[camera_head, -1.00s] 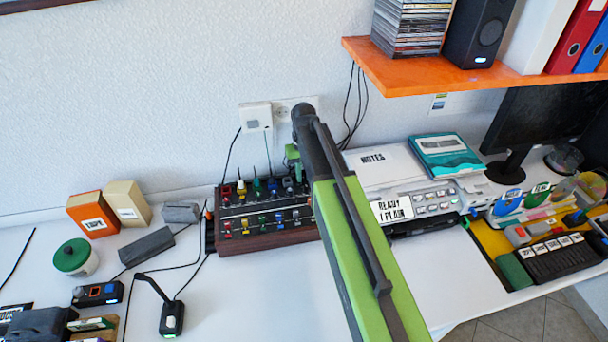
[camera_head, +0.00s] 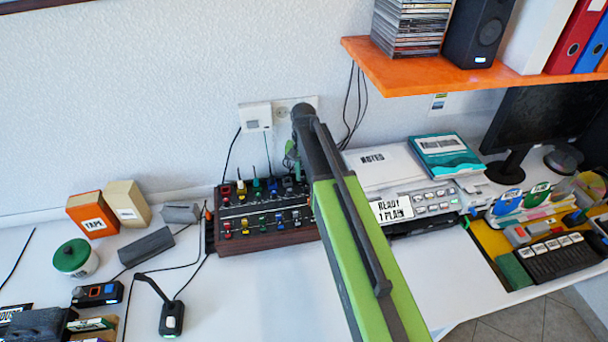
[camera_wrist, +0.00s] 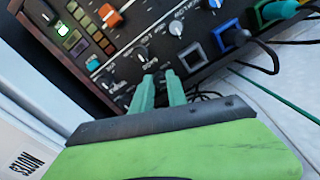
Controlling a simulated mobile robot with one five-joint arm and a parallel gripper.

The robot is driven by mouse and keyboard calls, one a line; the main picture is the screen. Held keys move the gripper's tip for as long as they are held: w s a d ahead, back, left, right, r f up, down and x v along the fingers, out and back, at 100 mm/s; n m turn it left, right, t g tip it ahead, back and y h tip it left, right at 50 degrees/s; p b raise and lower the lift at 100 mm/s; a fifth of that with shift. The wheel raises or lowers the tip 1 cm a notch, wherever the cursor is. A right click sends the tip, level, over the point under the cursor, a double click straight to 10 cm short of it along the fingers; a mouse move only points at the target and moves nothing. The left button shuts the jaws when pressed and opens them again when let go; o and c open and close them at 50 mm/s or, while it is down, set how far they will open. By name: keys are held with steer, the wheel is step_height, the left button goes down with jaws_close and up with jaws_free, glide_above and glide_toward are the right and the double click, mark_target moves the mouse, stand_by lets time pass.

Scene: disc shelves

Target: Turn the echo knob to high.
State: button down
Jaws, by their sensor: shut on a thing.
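The mixer (camera_head: 260,230) with a dark panel, wooden front and rows of coloured knobs stands on the desk against the wall. My gripper (camera_wrist: 161,75) shows in the wrist view, its two green fingers close together at the panel. They are shut on a small knob that is mostly hidden between the tips. A dark knob with a pale pointer (camera_wrist: 143,55) is just beyond the left tip, and a pale knob (camera_wrist: 178,28) is up and right. The small labels are too blurred to read surely.
White binder NOTES (camera_head: 372,160) lies right of the mixer. An orange shelf (camera_head: 460,75) overhangs at the upper right. Cables run left of the mixer.

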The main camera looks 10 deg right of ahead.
mark_target(304, 177)
steer(key=c, duration=1.3)
jaws_free()
step_height(304, 177, up, 17)
steer(key=p, duration=1.7)
steer(key=shift+r, duration=0.2)
